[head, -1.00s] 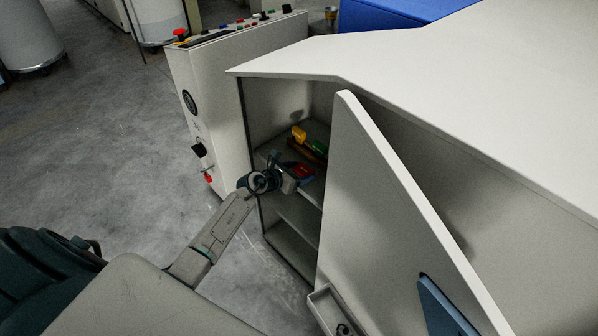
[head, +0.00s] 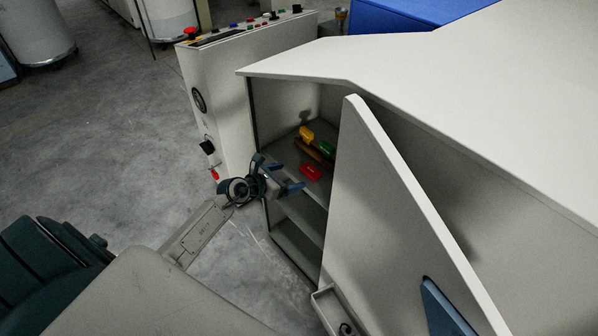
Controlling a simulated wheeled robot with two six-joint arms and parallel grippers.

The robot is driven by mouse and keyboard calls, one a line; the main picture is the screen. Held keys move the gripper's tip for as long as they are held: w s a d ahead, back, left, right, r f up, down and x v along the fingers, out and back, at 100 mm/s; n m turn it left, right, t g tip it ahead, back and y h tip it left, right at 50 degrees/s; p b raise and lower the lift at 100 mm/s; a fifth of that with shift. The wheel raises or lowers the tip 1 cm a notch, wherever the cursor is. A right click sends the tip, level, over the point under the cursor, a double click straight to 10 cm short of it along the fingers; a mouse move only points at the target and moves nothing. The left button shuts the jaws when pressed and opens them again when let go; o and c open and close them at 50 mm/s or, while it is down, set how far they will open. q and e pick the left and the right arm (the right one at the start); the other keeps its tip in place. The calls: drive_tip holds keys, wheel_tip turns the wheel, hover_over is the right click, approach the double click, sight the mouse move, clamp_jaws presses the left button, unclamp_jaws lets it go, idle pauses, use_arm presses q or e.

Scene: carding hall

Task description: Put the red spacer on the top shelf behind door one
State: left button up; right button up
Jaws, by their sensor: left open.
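The red spacer (head: 311,172) lies on the top shelf (head: 285,152) inside the open cabinet, near the shelf's front edge. My left gripper (head: 284,177) is open and empty, just outside the cabinet opening, to the left of the red spacer and apart from it. The cabinet door (head: 385,200) stands swung open to the right of the opening. It hides the right part of the shelves. My right gripper does not show.
A yellow piece (head: 306,135), a green piece (head: 327,149) and a brown piece (head: 312,154) lie behind the red spacer. A lower shelf (head: 302,213) looks bare. A control box (head: 235,95) with buttons stands left of the cabinet.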

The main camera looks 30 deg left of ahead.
use_arm(q)
drive_tip(key=s+a+f+n+g+y, duration=0.15)
drive_tip(key=s+f+n+y, duration=0.25)
drive_tip(key=s+f+n, duration=0.65)
drive_tip(key=s+a+f+n+t+y, duration=0.1)
drive_tip(key=s+a+f+n+y, duration=0.3)
drive_tip(key=n, duration=1.2)
drive_tip(key=s+d+f+n+g+h, duration=0.1)
drive_tip(key=s+d+f+n+g, duration=0.4)
drive_tip(key=s+f, duration=0.3)
drive_tip(key=s+d+f+n+g+h, duration=0.1)
drive_tip(key=s+d+f+n+g, duration=0.4)
drive_tip(key=s, duration=1)
wheel_tip(320, 180, down, 4)
drive_tip(key=d+n, duration=0.2)
drive_tip(key=n, duration=0.1)
drive_tip(key=shift+s+d+f+g+h, duration=0.15)
drive_tip(key=shift+s+d+g+h, duration=0.05)
drive_tip(key=shift+s+g+h, duration=0.2)
drive_tip(key=shift+c, duration=0.3)
